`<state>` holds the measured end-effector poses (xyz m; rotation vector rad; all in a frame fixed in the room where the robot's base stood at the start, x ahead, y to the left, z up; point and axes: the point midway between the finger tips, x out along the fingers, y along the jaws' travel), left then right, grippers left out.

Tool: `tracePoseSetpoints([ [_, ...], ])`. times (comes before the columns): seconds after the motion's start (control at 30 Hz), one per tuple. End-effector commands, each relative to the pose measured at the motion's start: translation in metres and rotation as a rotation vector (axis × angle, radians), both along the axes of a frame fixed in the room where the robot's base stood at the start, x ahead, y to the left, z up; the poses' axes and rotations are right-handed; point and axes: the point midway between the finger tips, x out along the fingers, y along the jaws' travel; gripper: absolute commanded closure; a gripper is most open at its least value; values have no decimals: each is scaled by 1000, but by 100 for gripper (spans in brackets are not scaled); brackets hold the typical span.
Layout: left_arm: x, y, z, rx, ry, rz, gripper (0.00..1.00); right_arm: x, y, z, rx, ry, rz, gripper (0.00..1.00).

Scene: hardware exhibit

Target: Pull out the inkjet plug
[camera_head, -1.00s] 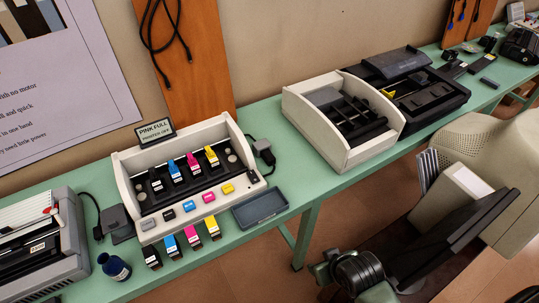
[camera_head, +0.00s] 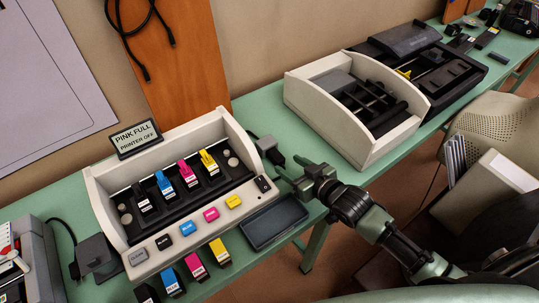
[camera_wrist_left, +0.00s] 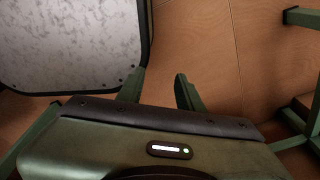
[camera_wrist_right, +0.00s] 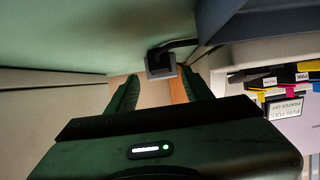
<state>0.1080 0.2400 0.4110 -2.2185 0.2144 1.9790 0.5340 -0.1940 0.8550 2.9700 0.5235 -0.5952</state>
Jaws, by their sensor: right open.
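The inkjet printer (camera_head: 105,205) is a cream case with a sign reading "PINK FULL, PRINTER OFF". At its right end a dark plug (camera_head: 267,149) with a cable sits on the green table. In the right wrist view the dark plug (camera_wrist_right: 160,62) shows beyond and between the fingertips, with a cord at its side. My right gripper (camera_head: 288,166) is open and empty, just right of the plug, fingers pointing toward it; I see no contact. My left gripper (camera_wrist_left: 157,84) is open and empty over the floor, out of the head view.
A dark blue tray (camera_head: 273,224) lies right of the printer's front. Several ink cartridges (camera_head: 195,264) lie along the front. A second cream machine (camera_head: 312,100) stands to the right, with bare table between. A grey device (camera_head: 38,262) and black adapter (camera_head: 97,252) are at left.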

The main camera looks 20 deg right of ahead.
Motion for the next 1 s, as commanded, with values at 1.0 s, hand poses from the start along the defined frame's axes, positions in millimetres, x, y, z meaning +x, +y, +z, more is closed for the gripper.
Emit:
tracePoseSetpoints([
  [1.0,-14,-7,4,-9,17,0,64,66,24,-29,0,1,0,85],
])
